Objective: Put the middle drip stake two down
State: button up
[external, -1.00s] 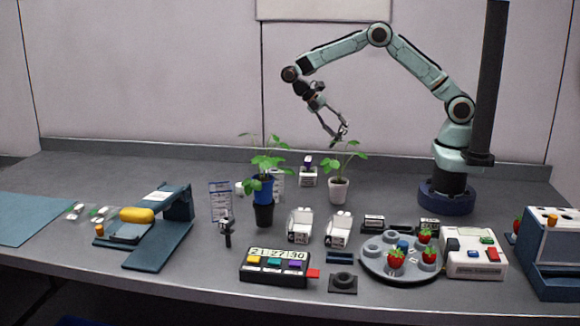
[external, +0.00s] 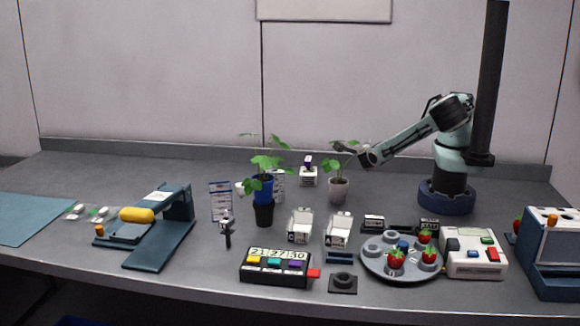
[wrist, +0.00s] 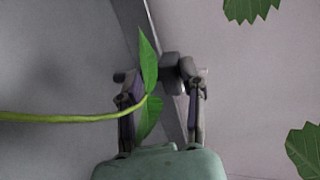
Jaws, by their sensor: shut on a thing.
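No drip stake can be made out for certain. A black box (external: 276,267) at the front has a readout that looks like 21, 27, 30, above yellow, teal and purple buttons. The teal button (external: 274,262) is the middle one. My gripper (external: 340,148) points left at the leaves of the right plant (external: 338,178), well behind and right of the box. In the wrist view, a green leaf (wrist: 149,60) and its stem (wrist: 60,118) cross between the fingers of my gripper (wrist: 158,80). It seems shut on this leaf, but the contact is partly hidden.
A taller plant in a blue pot (external: 263,190) stands left of the right plant. Two white cartons (external: 338,232) stand in front. A round grey tray (external: 376,268) bears strawberries. A blue press-like stand (external: 160,243) is at left. The bench between stand and tray holds several small items.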

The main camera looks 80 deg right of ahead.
jog(key=shift+f, duration=2.4)
jog(key=shift+f, duration=0.15)
jog(key=o, duration=1)
jog(key=shift+o, duration=0.2)
